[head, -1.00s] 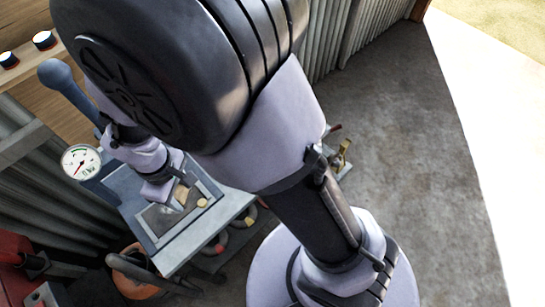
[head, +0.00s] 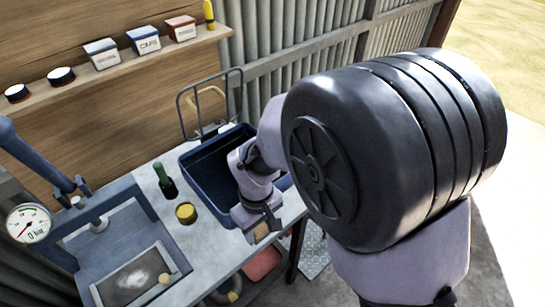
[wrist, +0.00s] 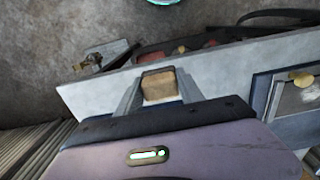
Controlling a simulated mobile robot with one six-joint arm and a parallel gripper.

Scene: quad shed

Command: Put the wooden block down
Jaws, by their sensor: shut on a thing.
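The wooden block (wrist: 158,85) is a small tan piece, seen between the two grey fingers of my gripper (wrist: 158,92) in the wrist view. In the head view the block (head: 262,234) shows just under my gripper (head: 262,222), which is shut on it. My gripper is over the front right part of the grey workbench (head: 208,240), just in front of the blue bin (head: 200,163). I cannot tell whether the block touches the bench top. My arm hides the bin's right part.
A press with a gauge (head: 29,222) and a framed plate (head: 130,275) stands at the left. A green bottle (head: 165,180) and a yellow tin (head: 186,213) stand between it and the bin. A shelf (head: 130,62) holds boxes and jars. The bench's front edge is close.

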